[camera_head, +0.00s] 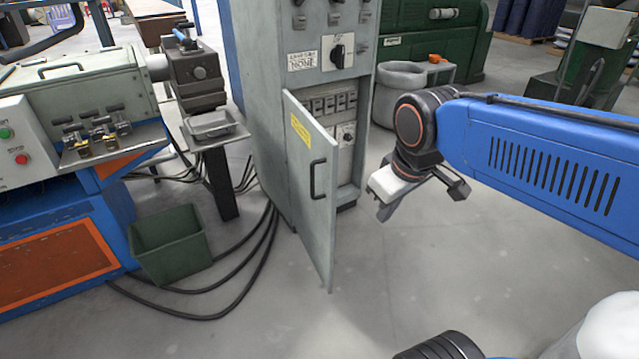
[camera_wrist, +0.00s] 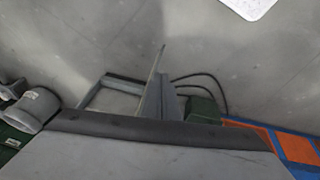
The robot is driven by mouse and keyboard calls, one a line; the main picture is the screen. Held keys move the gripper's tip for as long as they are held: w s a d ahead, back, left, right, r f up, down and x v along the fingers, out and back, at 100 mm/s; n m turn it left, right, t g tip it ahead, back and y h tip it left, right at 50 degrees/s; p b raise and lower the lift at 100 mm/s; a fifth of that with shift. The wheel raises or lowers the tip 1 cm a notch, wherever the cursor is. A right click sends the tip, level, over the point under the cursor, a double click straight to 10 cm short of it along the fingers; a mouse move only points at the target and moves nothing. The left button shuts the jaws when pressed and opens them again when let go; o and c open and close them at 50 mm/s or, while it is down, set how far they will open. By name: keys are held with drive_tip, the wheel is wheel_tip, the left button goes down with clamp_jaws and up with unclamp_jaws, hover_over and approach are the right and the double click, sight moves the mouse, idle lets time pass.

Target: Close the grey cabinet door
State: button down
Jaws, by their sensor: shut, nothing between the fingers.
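The grey cabinet (camera_head: 262,70) stands at the middle of the head view. Its lower door (camera_head: 302,185) is open, hinged on the left and swung out towards me. The door has a yellow label and a dark bar handle (camera_head: 318,180). The open compartment shows a row of switches (camera_head: 330,104). My gripper (camera_head: 383,208) is to the right of the door, apart from it, pointing down and to the left. It is shut and empty. In the wrist view a thin upright edge, perhaps the door, shows near the middle; a large grey surface fills the bottom.
A green bin (camera_head: 170,245) stands left of the door, beside a blue and orange machine (camera_head: 60,255). Black cables (camera_head: 235,275) lie on the floor between bin and cabinet. A grey round tub (camera_head: 397,92) is behind, right of the cabinet. The floor before the door is clear.

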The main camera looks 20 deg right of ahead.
sight(322, 180)
drive_tip(key=w+a+n+g+h, duration=0.1)
drive_tip(key=w+a+n, duration=0.35)
drive_tip(key=w, duration=0.35)
drive_tip(key=w+a+n+g+h, duration=0.1)
drive_tip(key=w+a+n, duration=0.3)
drive_tip(key=w+n, duration=0.3)
drive_tip(key=w+a+n+g+h, duration=0.15)
drive_tip(key=w+a+n, duration=0.25)
drive_tip(key=w, duration=0.5)
drive_tip(key=shift+y, duration=0.45)
drive_tip(key=shift+w+d+f, duration=0.15)
drive_tip(key=shift+d+f, duration=0.95)
drive_tip(key=shift+f, duration=0.4)
drive_tip(key=shift+w+d+f, duration=0.15)
drive_tip(key=shift+d+f, duration=1)
drive_tip(key=shift+f, duration=0.35)
drive_tip(key=shift+w+d+f, duration=0.15)
drive_tip(key=shift+d+f, duration=0.95)
drive_tip(key=shift+f, duration=0.4)
